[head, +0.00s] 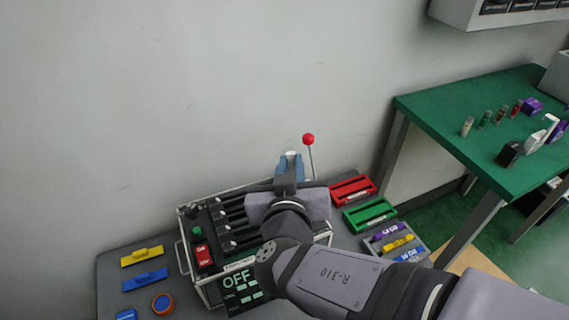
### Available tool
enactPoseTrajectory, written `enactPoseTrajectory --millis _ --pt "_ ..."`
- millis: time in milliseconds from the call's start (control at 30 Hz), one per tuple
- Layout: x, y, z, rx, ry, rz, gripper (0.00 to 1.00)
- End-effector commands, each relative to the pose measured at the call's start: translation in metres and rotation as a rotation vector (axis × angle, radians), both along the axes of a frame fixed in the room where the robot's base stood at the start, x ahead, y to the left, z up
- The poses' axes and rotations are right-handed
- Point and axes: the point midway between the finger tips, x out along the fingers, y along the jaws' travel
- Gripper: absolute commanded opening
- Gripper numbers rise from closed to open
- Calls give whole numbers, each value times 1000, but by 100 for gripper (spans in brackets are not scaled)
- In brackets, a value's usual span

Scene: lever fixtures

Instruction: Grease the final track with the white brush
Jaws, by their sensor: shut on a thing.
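My gripper (291,163) is above the back right part of the control box, near the wall. Its blue fingers are closed around a small white piece, which looks like the white brush (291,154); only its top shows. Its lower end is hidden behind my gripper and arm. The control box (189,245) has a silver frame and several dark slots with black levers (229,227), which look like the tracks. Their right ends are hidden behind my arm, so I cannot tell which is the final one or whether the brush touches it.
A red-knobbed lever (308,140) stands just right of my gripper. Red (353,190) and green trays (370,215) lie right of the box. Yellow (142,256) and blue pieces (145,279) lie left. A green table (450,110) stands at the right.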

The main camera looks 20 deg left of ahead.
Motion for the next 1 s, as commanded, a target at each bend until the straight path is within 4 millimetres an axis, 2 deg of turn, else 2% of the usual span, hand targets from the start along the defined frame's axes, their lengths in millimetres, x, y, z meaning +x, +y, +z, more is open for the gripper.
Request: enactPoseTrajectory --millis 467,1000 --pt "-1 1 -3 4 -1 1 0" --pt "-1 0 -43 1 0 1 0"
